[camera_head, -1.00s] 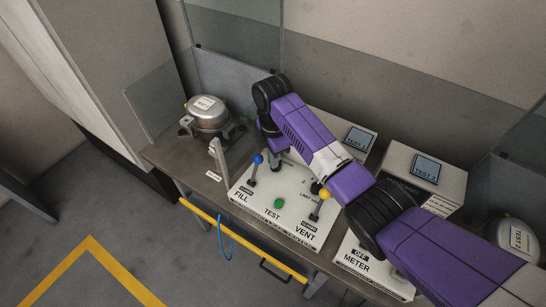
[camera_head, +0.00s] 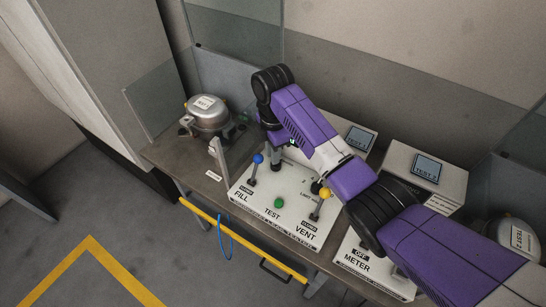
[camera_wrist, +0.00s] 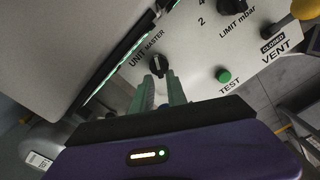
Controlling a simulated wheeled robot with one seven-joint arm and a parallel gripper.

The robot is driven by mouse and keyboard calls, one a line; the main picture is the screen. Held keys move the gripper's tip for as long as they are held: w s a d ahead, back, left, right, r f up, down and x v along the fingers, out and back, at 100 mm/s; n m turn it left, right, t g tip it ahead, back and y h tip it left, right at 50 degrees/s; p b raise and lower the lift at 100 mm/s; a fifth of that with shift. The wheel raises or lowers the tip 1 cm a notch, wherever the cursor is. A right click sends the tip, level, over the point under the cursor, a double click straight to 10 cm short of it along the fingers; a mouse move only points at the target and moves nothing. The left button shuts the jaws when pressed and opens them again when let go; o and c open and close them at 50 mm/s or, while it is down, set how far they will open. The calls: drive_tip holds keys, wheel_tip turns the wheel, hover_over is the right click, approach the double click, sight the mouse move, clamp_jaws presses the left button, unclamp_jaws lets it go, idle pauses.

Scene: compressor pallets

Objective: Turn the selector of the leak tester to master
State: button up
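The leak tester's panel (camera_head: 296,213) is the white sloped box on the bench, with labels FILL, TEST and VENT. Its selector is a small black knob (camera_wrist: 157,65) in the wrist view, beside the printed words UNIT and MASTER. I cannot clearly tell which word it points to. My gripper (camera_wrist: 161,77) has two pale green fingers, standing apart with a gap between them. Their tips are right at the knob, one on either side in the picture; I cannot tell whether they touch it. In the head view my arm hides the selector and most of the fingers.
A blue-knobbed lever (camera_head: 258,159), a green TEST button (camera_head: 279,203) and a yellow-knobbed lever (camera_head: 325,192) rise from the panel. A compressor (camera_head: 208,114) stands at left. A METER box (camera_head: 372,268) and a TEST 2 screen box (camera_head: 425,170) stand at right.

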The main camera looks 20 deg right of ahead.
wheel_tip(320, 180, up, 6)
drive_tip(key=shift+f+b, duration=0.15)
drive_tip(key=shift+b, duration=0.25)
idle(0.3)
